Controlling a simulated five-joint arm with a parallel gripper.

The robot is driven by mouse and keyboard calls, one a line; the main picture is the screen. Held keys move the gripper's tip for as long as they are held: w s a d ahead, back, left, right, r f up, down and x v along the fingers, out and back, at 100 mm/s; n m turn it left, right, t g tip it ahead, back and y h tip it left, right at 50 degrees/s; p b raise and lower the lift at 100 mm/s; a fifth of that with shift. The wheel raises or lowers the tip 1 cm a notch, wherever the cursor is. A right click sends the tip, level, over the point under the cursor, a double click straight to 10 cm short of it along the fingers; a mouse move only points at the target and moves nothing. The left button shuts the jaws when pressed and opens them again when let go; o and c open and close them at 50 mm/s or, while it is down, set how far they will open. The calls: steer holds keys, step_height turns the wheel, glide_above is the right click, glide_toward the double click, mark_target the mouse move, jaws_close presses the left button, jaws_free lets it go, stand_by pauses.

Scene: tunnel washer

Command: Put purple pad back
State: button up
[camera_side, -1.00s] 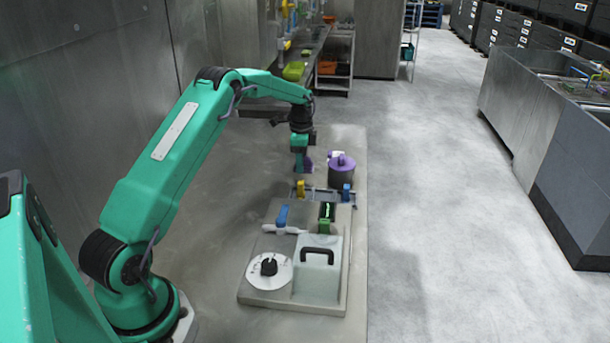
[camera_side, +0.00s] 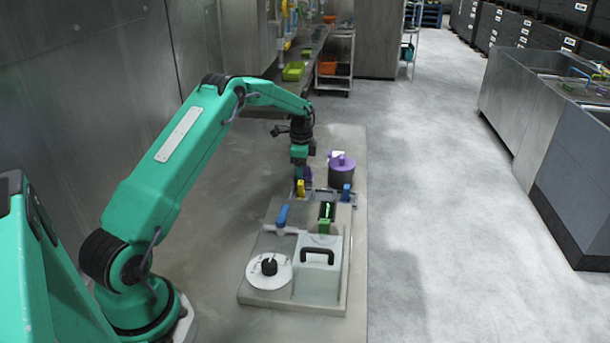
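The purple pad (camera_side: 306,174) is at the end of my gripper (camera_side: 299,170). My gripper points down, and its fingers appear shut on the pad, though they are small and partly hidden. The pad is low, just behind the grey rack (camera_side: 320,194) and close to the yellow piece (camera_side: 300,187). I cannot tell whether the pad touches the rack. The rack also carries a blue piece (camera_side: 346,192) at its right end. The gap between the yellow and blue pieces shows no pad.
In front lie a blue-handled valve (camera_side: 283,215), a green piece (camera_side: 324,227), a white dial (camera_side: 268,271) and a box with a black handle (camera_side: 317,264). The bench to the left is clear.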

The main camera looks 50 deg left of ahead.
steer(key=shift+r, duration=0.1)
step_height(320, 180, up, 12)
stand_by(0.9)
stand_by(0.4)
steer(key=s+d+r+n+t, duration=0.1)
steer(key=s+d+r+n, duration=0.1)
steer(key=s+d+r, duration=0.5)
steer(key=s+d+r+n+t, duration=0.2)
steer(key=s+d+r, duration=0.3)
steer(key=d+r, duration=0.35)
steer(key=s+d+f+n+t, duration=0.1)
steer(key=s+d, duration=0.4)
steer(key=s, duration=0.5)
steer(key=s+d+f+n+t, duration=0.1)
steer(key=s+d+n, duration=0.3)
steer(key=s, duration=0.6)
steer(key=shift+s+d+f+t, duration=0.15)
steer(key=shift+d+f+t, duration=0.15)
steer(key=shift+d+f, duration=0.5)
